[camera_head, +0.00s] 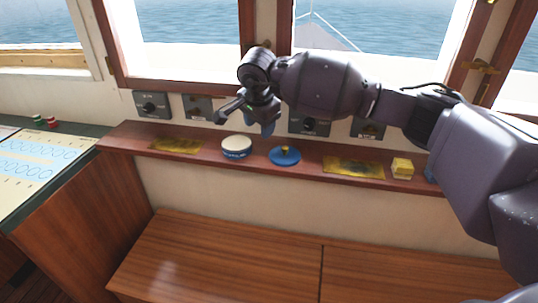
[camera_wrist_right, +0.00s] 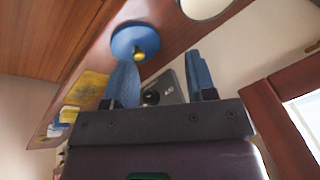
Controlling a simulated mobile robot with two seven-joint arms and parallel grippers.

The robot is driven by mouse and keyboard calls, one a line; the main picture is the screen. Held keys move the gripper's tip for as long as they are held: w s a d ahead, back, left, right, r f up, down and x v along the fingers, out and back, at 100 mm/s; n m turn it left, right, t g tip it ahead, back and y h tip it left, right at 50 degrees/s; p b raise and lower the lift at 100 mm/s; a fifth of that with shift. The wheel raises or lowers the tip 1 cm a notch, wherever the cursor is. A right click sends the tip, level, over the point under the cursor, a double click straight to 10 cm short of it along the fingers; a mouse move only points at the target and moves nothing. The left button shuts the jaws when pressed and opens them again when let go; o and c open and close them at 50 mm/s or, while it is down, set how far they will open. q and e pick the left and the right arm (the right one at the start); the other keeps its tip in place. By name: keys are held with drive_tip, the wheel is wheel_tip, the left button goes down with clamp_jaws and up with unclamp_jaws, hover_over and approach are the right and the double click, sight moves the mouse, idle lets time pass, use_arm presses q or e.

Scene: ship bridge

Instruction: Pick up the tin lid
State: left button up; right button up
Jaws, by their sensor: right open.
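The tin lid (camera_head: 278,157) is a flat blue disc with a small yellow knob, lying on the narrow wooden shelf under the windows. A round tin (camera_head: 236,152) with a blue side and pale top stands just left of it. My right gripper (camera_head: 257,121) is open and empty, above and behind the gap between tin and lid. In the right wrist view the lid (camera_wrist_right: 124,40) shows beyond the blue fingers (camera_wrist_right: 162,80), nearer the left one, and touches neither. The tin (camera_wrist_right: 205,5) is cut by the top edge there. My left gripper is not in view.
The shelf (camera_head: 213,157) also bears brass plates (camera_head: 353,167) and a yellow block (camera_head: 402,168) at right. Dark control panels (camera_head: 152,105) line the wall behind. A chart table (camera_head: 30,160) stands at left; a wooden bench (camera_head: 220,255) lies below.

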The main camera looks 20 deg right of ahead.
drive_tip(key=s+d+n+h, duration=0.1)
drive_tip(key=d+n+h, duration=0.1)
drive_tip(key=d+h, duration=0.15)
drive_tip(key=g+y, duration=0.1)
hover_over(285, 147)
drive_tip(key=a, duration=0.3)
drive_tip(key=f, duration=0.3)
drive_tip(key=s+f, duration=0.1)
drive_tip(key=shift+d+f, duration=0.15)
drive_tip(key=shift+f, duration=0.25)
drive_tip(key=x, duration=0.4)
drive_tip(key=shift+s+d+b, duration=0.15)
drive_tip(key=shift+d+b, duration=0.2)
drive_tip(key=shift+d, duration=0.05)
drive_tip(key=shift+d+f, duration=0.15)
drive_tip(key=shift+f, duration=0.3)
clamp_jaws()
